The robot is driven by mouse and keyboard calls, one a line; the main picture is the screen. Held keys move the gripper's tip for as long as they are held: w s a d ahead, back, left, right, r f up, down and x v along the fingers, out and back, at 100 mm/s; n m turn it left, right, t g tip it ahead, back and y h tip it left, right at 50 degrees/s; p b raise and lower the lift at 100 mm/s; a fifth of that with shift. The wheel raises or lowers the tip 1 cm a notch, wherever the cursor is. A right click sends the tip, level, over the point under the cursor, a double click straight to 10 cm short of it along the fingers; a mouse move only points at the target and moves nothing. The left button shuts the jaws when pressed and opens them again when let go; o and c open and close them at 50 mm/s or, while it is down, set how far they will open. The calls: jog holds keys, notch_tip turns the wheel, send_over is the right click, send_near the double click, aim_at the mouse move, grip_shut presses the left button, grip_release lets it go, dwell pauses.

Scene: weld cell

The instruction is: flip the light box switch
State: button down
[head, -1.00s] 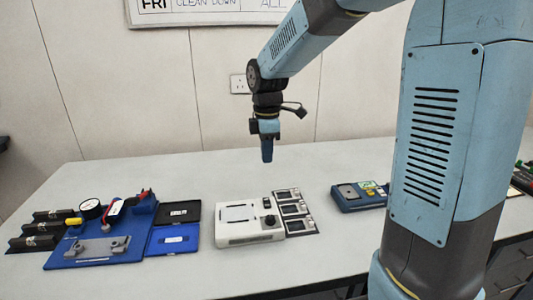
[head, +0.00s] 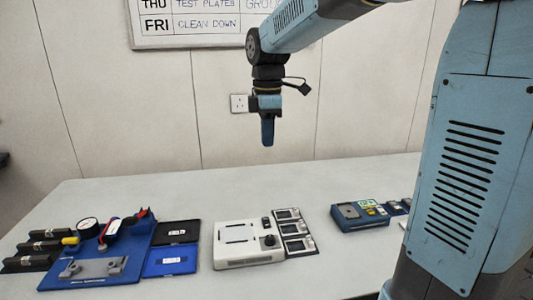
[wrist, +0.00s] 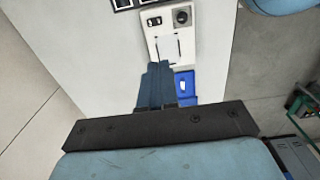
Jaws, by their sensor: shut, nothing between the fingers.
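The light box (head: 240,245) is a white box lying on the bench in the middle of the head view. A dark round knob (head: 269,241) and a small dark switch (head: 266,223) sit on its right side. In the wrist view the light box (wrist: 168,48) shows beyond my fingers, with the switch (wrist: 154,21) and the knob (wrist: 182,16) at its far end. My gripper (head: 268,140) points down, shut and empty, well above the bench and behind the light box in the head picture. It also shows in the wrist view (wrist: 158,72), overlapping the box's near edge.
A blue fixture (head: 100,255) with a gauge and clamps stands left, beside black and blue trays (head: 172,260). Several small framed pieces (head: 294,231) lie just right of the light box. A blue device (head: 358,216) stands farther right. The bench behind is clear.

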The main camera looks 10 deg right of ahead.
jog(key=shift+s+r, duration=0.2)
jog(key=shift+r, duration=1.05)
jog(key=s+d+f+m+t, duration=0.3)
jog(key=s+d+m, duration=0.3)
jog(key=s+m, duration=0.35)
jog(key=s+d+f+m+t, duration=0.25)
jog(key=s+d+m, duration=0.35)
jog(key=s+m, duration=0.4)
jog(key=n+g, duration=0.4)
jog(key=n, duration=1.6)
send_over(265, 218)
jog(key=s, duration=0.3)
notch_tip(265, 218, down, 9)
jog(key=shift+m, duration=0.25)
jog(key=f, duration=0.4)
jog(key=w+f, duration=0.1)
jog(key=f, duration=0.4)
jog(key=w+f, duration=0.1)
jog(key=f, duration=0.3)
jog(key=shift+w+f, duration=0.2)
jog(key=shift+f, duration=0.1)
